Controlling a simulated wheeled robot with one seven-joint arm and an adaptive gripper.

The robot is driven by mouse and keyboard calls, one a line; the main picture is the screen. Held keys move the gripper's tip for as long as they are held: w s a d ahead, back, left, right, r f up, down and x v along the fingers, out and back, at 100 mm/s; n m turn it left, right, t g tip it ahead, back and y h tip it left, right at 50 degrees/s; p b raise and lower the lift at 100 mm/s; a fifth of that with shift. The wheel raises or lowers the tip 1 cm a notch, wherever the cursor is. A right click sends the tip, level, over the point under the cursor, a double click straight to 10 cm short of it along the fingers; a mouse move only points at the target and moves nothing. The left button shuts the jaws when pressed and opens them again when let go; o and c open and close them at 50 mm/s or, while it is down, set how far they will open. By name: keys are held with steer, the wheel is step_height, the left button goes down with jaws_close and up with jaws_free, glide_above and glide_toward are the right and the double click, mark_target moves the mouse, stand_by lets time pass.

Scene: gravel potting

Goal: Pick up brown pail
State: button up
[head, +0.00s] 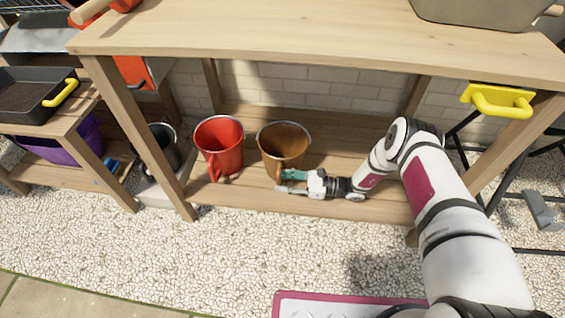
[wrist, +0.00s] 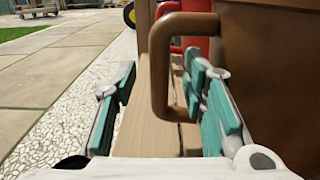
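The brown pail (head: 283,145) stands upright on the lower wooden shelf under the workbench in the head view. In the wrist view, the pail (wrist: 272,70) fills the right side and its brown loop handle (wrist: 159,75) sticks out to the left. My gripper (head: 283,182) is low at the pail's front side. In the wrist view, my gripper (wrist: 160,105) is open, with teal-padded fingers apart. The handle's upright bar appears between the fingers, and the right finger overlaps the handle's opening. I cannot tell whether either finger touches the handle.
A red pail (head: 219,145) stands just left of the brown one. A dark pail (head: 163,148) is beyond the bench leg (head: 138,138). The bench top (head: 300,35) overhangs the shelf (head: 350,140). The shelf's right part is bare apart from my arm. Pale gravel (head: 240,240) lies in front.

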steer(key=shift+a, duration=0.95)
jaws_close()
steer(key=shift+r, duration=0.15)
